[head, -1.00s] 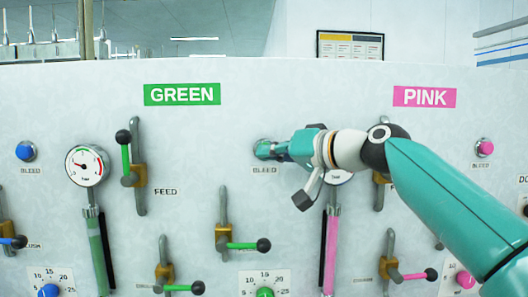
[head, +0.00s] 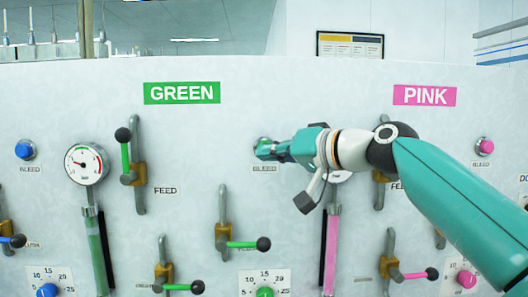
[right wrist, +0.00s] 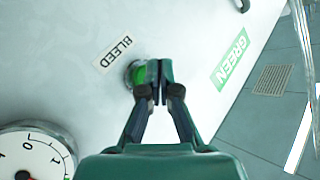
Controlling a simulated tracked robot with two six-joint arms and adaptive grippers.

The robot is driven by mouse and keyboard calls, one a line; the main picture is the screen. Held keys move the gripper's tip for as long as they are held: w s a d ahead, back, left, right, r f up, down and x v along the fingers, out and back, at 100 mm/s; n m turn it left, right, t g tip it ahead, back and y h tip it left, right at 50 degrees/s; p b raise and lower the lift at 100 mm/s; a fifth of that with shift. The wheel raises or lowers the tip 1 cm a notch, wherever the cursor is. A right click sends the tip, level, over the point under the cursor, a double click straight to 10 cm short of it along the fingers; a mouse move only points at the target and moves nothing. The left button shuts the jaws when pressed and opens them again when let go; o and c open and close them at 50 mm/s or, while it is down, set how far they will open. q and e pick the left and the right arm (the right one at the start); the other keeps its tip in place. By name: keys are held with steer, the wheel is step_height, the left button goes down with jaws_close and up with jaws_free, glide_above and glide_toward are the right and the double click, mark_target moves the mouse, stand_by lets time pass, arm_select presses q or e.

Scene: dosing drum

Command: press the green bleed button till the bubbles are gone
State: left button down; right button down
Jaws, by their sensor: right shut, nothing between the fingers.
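The green bleed button (right wrist: 137,75) shows in the right wrist view beside the BLEED label, partly hidden behind my fingertips. In the head view only the top of its grey collar (head: 263,140) shows past my gripper. My right gripper (head: 264,150) is shut and empty, with its tips at the button; it also shows in the right wrist view (right wrist: 153,72). I cannot tell how far the button is pressed in. The green sight tube (head: 98,250) holds green liquid; bubbles cannot be made out. My left gripper is not in view.
The GREEN sign (head: 182,93) is above. A round gauge (head: 87,163) tops the green tube. The green feed lever (head: 126,155) stands left of my gripper. A pink tube (head: 332,250) is below my wrist. Blue (head: 25,151) and pink (head: 486,147) bleed buttons are at the sides.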

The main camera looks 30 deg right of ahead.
steer(key=s+a, duration=0.1)
steer(key=s, duration=0.2)
steer(key=s+a+b, duration=0.1)
steer(key=shift+s+a, duration=0.15)
steer(key=shift+a, duration=0.2)
stand_by(2.6)
steer(key=s+a+p, duration=0.2)
steer(key=s, duration=0.1)
stand_by(0.3)
steer(key=shift+f, duration=0.1)
